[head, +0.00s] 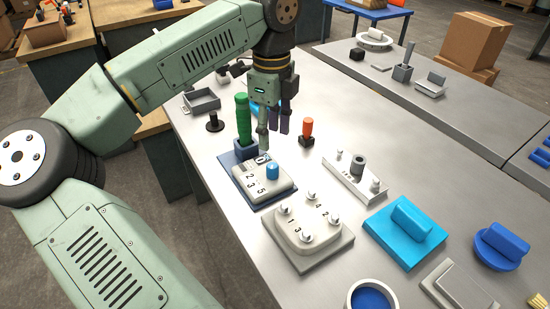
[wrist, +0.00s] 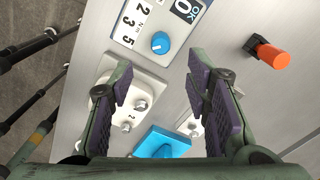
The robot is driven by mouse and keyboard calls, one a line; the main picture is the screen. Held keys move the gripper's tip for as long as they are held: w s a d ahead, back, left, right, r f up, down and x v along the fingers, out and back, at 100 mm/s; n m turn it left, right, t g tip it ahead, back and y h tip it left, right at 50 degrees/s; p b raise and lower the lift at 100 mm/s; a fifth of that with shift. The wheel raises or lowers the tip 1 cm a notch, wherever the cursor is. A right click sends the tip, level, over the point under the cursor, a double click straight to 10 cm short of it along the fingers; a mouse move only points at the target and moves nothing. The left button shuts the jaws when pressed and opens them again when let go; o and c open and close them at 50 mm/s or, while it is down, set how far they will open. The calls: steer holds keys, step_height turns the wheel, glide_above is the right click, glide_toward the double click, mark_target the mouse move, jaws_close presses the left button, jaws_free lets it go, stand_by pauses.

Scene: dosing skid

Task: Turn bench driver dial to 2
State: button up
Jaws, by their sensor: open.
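The bench driver unit (head: 282,186) is a light box on a dark blue base, with printed numbers including 2, 3 and 5. A small display reading 0 with OK beside it (wrist: 187,8) is near its edge. Its round blue dial (head: 272,171) also shows in the wrist view (wrist: 160,43); its exact setting is too small to tell. A green handle (head: 243,118) stands upright at the unit's back. My gripper (head: 273,132) is open and empty, above and behind the dial. In the wrist view the dial lies beyond the gap between the fingers (wrist: 160,75), not touched.
A grey block with several numbered knobs (head: 305,232) is in front of the unit. An orange-handled tool (head: 307,130) stands behind right. A bright blue block (head: 405,230) and a blue knob (head: 501,245) are at right.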

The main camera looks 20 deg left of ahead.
mark_target(273, 166)
step_height(273, 166, down, 9)
steer(key=shift+d+f+p, duration=0.1)
steer(key=shift+p, duration=0.8)
jaws_close()
